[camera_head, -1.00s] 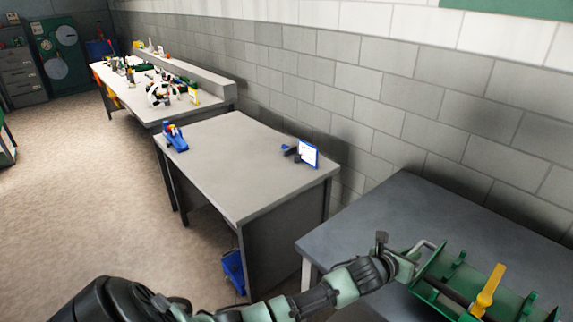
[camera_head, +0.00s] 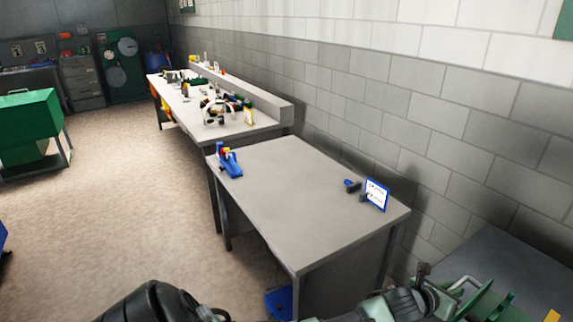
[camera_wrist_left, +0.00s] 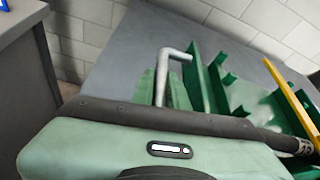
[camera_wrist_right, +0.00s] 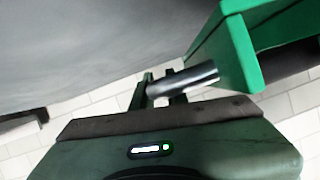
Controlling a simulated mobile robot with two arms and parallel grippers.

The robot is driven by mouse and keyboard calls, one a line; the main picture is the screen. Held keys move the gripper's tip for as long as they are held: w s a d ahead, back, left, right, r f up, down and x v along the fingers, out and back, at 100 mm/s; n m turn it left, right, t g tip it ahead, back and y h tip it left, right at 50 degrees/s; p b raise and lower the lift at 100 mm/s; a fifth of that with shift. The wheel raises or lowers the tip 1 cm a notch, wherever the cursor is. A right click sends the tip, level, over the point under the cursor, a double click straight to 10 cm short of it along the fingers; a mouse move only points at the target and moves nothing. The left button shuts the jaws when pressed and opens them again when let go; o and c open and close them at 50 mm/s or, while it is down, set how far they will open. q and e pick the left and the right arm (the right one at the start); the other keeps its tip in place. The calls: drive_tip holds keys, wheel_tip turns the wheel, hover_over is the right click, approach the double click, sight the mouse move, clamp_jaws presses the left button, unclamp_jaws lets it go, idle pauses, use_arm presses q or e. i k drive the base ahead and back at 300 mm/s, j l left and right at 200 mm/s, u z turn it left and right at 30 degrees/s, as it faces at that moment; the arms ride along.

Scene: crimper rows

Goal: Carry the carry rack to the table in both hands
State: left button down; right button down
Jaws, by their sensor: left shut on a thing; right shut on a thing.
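The carry rack (camera_head: 480,305) is green with bent metal handles and shows only in part at the lower right of the head view. In the left wrist view its green walls (camera_wrist_left: 205,85), a yellow part and a dark bar show. My left gripper (camera_head: 440,288) is shut on the near metal handle (camera_wrist_left: 163,72). My right gripper (camera_wrist_right: 160,92) is out of the head view; in the right wrist view it is shut on a metal handle (camera_wrist_right: 190,80) beside the green end wall (camera_wrist_right: 243,55). A light grey table (camera_head: 310,205) stands in the middle of the head view.
The light table holds a blue tool (camera_head: 230,163) at its far left corner, and a small dark item (camera_head: 352,186) and a blue-framed sign (camera_head: 376,194) at the right; its middle is clear. A dark grey table (camera_head: 515,260) is at right. A cluttered bench (camera_head: 180,103) stands beyond.

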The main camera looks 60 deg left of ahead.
sight(319, 201)
drive_tip(key=i+j, duration=0.1)
drive_tip(key=j, duration=1.6)
drive_tip(key=i+j, duration=0.15)
drive_tip(key=j, duration=0.7)
drive_tip(key=i+j, duration=0.1)
drive_tip(key=j, duration=1.6)
drive_tip(key=i, duration=0.05)
